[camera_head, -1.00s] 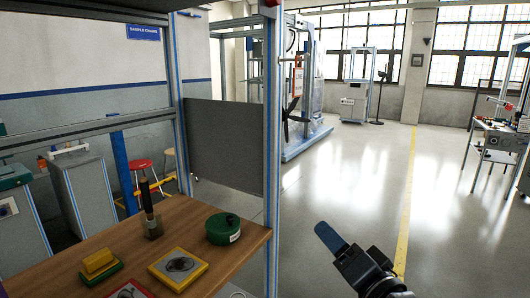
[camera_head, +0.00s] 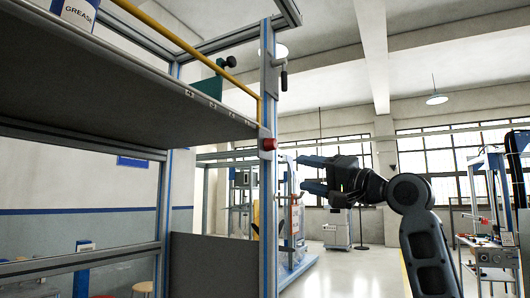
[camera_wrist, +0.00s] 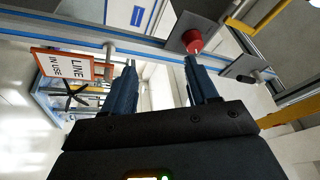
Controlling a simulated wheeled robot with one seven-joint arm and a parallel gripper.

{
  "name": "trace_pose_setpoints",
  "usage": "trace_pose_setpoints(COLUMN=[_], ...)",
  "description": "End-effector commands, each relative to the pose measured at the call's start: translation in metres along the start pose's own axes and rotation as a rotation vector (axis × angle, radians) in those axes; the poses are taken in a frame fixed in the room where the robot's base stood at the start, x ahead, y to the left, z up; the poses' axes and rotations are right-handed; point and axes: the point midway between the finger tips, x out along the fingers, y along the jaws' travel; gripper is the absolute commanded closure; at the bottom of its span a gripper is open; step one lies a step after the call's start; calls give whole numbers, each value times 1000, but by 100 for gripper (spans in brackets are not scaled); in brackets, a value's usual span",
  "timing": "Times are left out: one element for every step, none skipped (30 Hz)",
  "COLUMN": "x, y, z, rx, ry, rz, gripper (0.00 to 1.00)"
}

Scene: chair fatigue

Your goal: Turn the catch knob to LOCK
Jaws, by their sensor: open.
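A red knob (camera_head: 268,144) sits on the upright aluminium post of the rack. In the wrist view the red knob (camera_wrist: 193,41) is on a grey plate, just beyond the right fingertip; I cannot tell whether they touch. A dark-tipped handle (camera_head: 283,80) is higher on the post, and it also shows in the wrist view (camera_wrist: 262,76) on its own plate. No LOCK marking is readable, so I cannot tell which is the catch knob. My gripper (camera_head: 303,174) is open and empty, pointing left toward the post, right of and below the red knob; its fingers show in the wrist view (camera_wrist: 160,64).
A shelf (camera_head: 120,85) with a yellow rail and a grease container (camera_head: 76,10) lies left of the post. A grey panel (camera_head: 208,266) is below. A "LINE IN USE" sign (camera_wrist: 62,65) hangs on a peg left of my fingers.

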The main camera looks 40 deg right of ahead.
Motion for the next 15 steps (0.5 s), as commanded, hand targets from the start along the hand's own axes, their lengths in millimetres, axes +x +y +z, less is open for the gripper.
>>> trace_pose_setpoints(x=[-2, -2, -3, -4, -5, -6, -6, -6, -5, -4, -3, 1, 4, 8, 13], y=[-16, -22, -31, -36, -41, -46, -48, -50, -53, -54, -54, -54, -54, -55, -55], z=[-10, -15, -19, -22, -24, -27, -28, -29, -30, -30, -30, -30, -30, -30, -30], rx=[-15, -18, -21, -25, -27, -30, -30, -31, -32, -32, -32, -31, -31, -31, -31], ry=[-9, -15, -23, -29, -33, -37, -40, -43, -45, -47, -48, -48, -48, -48, -49], rz=[-3, 0, 0, 2, 3, 5, 6, 7, 8, 9, 9, 10, 10, 9, 9], gripper=[42, 42, 42, 42, 42, 42, 42, 42, 42, 42, 42, 42, 42, 42, 42])
